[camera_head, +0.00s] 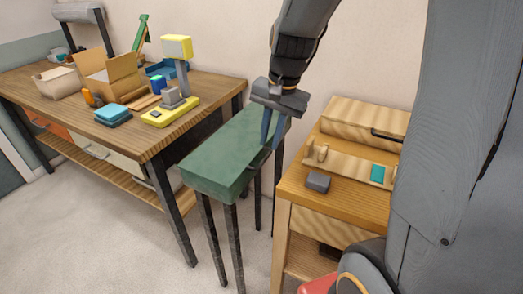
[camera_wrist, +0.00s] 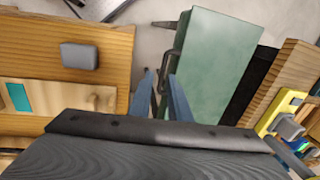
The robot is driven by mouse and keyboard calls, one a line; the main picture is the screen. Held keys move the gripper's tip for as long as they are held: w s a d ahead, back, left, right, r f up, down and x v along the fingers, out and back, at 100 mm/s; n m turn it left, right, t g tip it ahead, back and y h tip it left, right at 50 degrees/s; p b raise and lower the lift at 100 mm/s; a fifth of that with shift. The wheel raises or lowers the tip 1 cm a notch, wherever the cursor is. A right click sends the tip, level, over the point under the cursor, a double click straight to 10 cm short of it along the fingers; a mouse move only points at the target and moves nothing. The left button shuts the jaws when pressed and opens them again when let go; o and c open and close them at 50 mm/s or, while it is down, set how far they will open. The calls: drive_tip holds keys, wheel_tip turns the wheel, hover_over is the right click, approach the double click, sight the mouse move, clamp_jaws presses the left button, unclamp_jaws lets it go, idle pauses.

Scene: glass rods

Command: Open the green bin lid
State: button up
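The green bin (camera_head: 215,172) is a long green box on dark legs, standing between two wooden tables. Its flat green lid (camera_head: 232,140) lies level and looks closed. In the wrist view the lid (camera_wrist: 215,55) fills the upper right, with a dark bar handle (camera_wrist: 164,55) along its left edge. My gripper (camera_head: 271,143) points down at the bin's right edge. In the wrist view my gripper (camera_wrist: 160,75) has its two blue fingers apart, with the handle's near end showing between them. I cannot tell whether they touch it.
Right of the bin, a wooden table (camera_head: 292,187) holds a grey block (camera_head: 318,181) and a wooden piece with a teal patch. The left workbench (camera_head: 155,140) carries a yellow-based device (camera_head: 172,110), a teal box (camera_head: 112,115) and cardboard boxes. The gaps beside the bin are narrow.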

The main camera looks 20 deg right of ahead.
sight(263, 160)
drive_tip(key=shift+m, duration=0.3)
drive_tip(key=f, duration=0.2)
drive_tip(key=w+f, duration=0.1)
drive_tip(key=f, duration=0.1)
drive_tip(key=w+a+f, duration=0.1)
drive_tip(key=f, duration=0.2)
drive_tip(key=shift+c, duration=0.3)
clamp_jaws()
